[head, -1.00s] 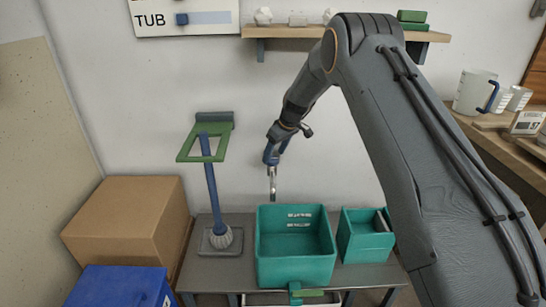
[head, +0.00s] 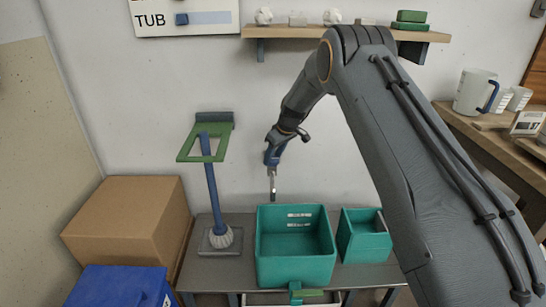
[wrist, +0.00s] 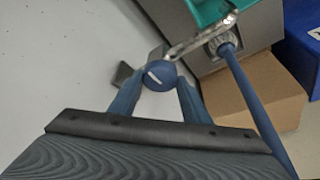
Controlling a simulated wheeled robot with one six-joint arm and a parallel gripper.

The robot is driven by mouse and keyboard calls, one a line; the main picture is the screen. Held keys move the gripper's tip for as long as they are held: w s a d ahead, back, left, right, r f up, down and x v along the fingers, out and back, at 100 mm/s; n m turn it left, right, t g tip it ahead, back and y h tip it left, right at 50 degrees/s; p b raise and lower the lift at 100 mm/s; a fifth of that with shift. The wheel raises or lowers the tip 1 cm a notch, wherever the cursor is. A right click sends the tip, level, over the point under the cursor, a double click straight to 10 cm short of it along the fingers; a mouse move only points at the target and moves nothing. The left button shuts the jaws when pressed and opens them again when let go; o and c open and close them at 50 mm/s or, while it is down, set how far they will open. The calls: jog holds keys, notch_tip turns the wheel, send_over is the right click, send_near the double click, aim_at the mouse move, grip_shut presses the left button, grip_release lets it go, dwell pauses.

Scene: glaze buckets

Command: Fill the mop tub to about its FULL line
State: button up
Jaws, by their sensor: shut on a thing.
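The mop tub (head: 296,270) is a large open teal bin on the grey bench, with two pale marked lines on its inner back wall. Its floor looks plain teal; I cannot tell whether it holds water. A metal spout (head: 272,188) hangs from the wall above the tub's back left; it also shows in the wrist view (wrist: 200,40). My gripper (head: 274,150) is at the top of the spout. In the wrist view its two blue fingers (wrist: 158,82) are shut on a round blue tap knob (wrist: 157,72) with a white mark. No clear stream shows below the spout.
A smaller teal bin (head: 364,240) stands right of the tub. A mop (head: 212,185) stands left, under a green wall bracket (head: 186,152). A cardboard box (head: 130,220) and blue bin (head: 118,287) are at left. A TUB panel (head: 186,18) and a shelf (head: 300,32) are above.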

jog(key=shift+m, duration=0.3)
jog(key=m+h, duration=0.1)
jog(key=m, duration=0.2)
jog(key=shift+s+a+t+p, duration=0.1)
jog(key=shift+t+p, duration=0.2)
jog(key=shift+p, duration=0.05)
jog(key=m, duration=0.1)
jog(key=m+h, duration=0.1)
jog(key=m, duration=0.1)
jog(key=shift+a+t+h, duration=0.15)
jog(key=shift+t+h, duration=0.15)
jog(key=m+b, duration=0.1)
jog(key=m, duration=0.1)
jog(key=m+h+b, duration=0.1)
jog(key=m, duration=0.1)
jog(key=shift+a+f+m+h, duration=0.1)
jog(key=shift+a+m+h, duration=0.05)
jog(key=shift+m+h, duration=0.2)
jog(key=shift+m+h+b, duration=0.55)
jog(key=shift+m+b, duration=0.75)
jog(key=shift+m, duration=0.25)
jog(key=shift+g, duration=0.4)
jog(key=o, duration=1)
jog(key=shift+o, duration=0.2)
jog(key=v, duration=0.8)
